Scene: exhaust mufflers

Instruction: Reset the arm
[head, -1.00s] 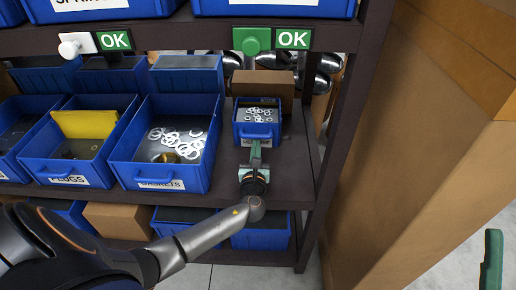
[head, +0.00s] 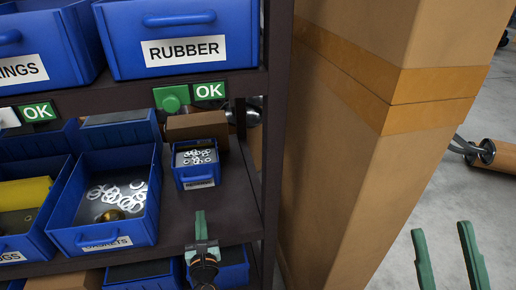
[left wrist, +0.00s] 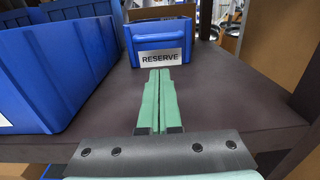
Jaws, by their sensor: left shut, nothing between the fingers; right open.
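My left gripper (head: 200,214) is over the shelf board, shut and empty, in front of a small blue bin (head: 197,178) and apart from it. In the left wrist view its green fingers (left wrist: 158,72) lie together and point at the bin's label, which reads RESERVE (left wrist: 160,57). The bin holds several small white rings (head: 198,157). My right gripper (head: 441,230) is at the lower right of the head view, open and empty, its two green fingers apart above the floor.
A larger blue gaskets bin (head: 100,238) with white rings stands left of the small one. A green button (head: 172,98) and an OK sign (head: 209,91) are on the shelf edge above. Tall cardboard boxes (head: 350,140) stand right of the rack. Bare shelf lies around the left gripper.

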